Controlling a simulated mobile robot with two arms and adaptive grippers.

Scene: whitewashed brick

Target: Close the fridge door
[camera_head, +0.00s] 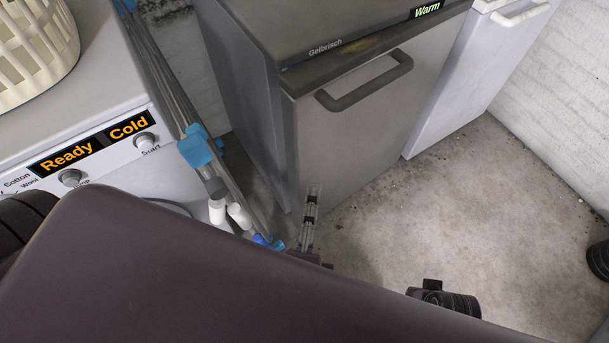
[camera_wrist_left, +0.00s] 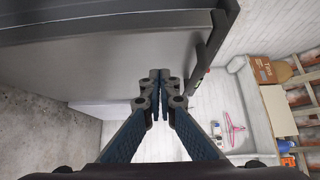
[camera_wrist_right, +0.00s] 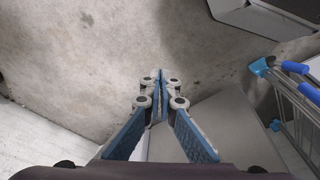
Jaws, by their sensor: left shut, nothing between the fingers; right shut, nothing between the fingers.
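The grey fridge (camera_head: 245,85), marked "Gelbrisch", stands at the top middle of the head view. Its door (camera_head: 345,150) has a dark bar handle (camera_head: 365,82) and lies close to the body; I cannot tell whether a small gap is left. My left gripper (camera_head: 313,192) is shut and empty, in front of the door's lower left; contact is unclear. My right gripper (camera_wrist_right: 155,78) is shut and empty above the floor.
A washing machine (camera_head: 100,95) with a basket (camera_head: 35,45) stands at left. A folded drying rack (camera_head: 172,75) leans between it and the fridge. A white appliance (camera_head: 475,70) stands right of the fridge. Concrete floor (camera_head: 490,220) is mostly clear at right.

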